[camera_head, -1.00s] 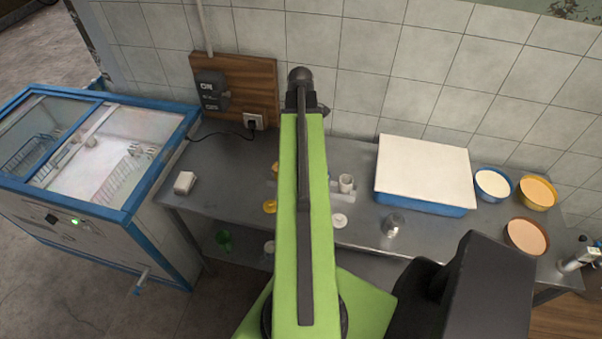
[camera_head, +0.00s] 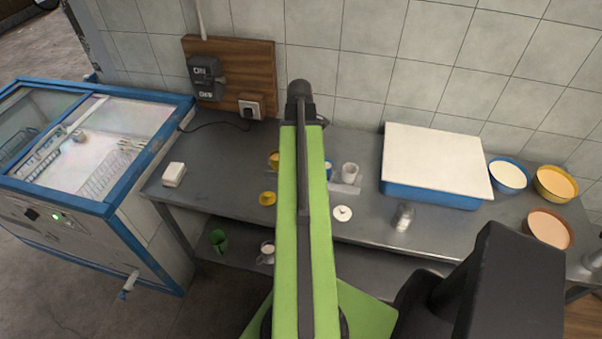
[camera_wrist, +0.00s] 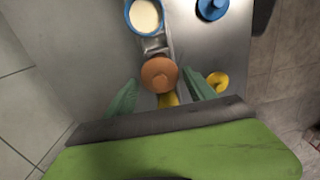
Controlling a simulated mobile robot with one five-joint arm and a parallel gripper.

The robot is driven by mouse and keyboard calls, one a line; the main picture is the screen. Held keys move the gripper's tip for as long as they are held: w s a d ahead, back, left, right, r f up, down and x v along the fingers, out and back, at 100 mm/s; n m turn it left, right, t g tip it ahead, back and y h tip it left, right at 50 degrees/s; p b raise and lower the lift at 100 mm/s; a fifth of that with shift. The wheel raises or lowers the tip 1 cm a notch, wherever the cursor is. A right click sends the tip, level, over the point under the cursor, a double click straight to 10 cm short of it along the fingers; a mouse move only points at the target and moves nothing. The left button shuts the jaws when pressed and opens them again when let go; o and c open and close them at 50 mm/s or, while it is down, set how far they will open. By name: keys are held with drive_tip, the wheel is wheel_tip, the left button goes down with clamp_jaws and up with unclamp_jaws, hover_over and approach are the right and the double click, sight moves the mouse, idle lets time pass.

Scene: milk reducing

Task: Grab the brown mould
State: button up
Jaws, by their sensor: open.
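My gripper (camera_wrist: 160,79) is open, with one green finger on each side of the brown piece. The fingers look apart from it, but the height gap is hard to judge. In the head view my green arm covers this spot, so the brown piece and my fingers are hidden there.
Near the brown piece are a blue-rimmed white-filled cup (camera_wrist: 146,16), a blue lid (camera_wrist: 212,9), a yellow lid (camera_wrist: 219,80) and a yellow piece (camera_wrist: 168,99). A white-topped blue tub (camera_head: 437,168) and a brown-rimmed bowl (camera_head: 549,229) stand further right on the metal table (camera_head: 215,186).

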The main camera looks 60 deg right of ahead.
wheel_tip(320, 180, down, 6)
drive_tip(key=b, duration=0.5)
drive_tip(key=shift+r, duration=0.45)
drive_tip(key=c, duration=1.2)
drive_tip(key=shift+r, duration=0.1)
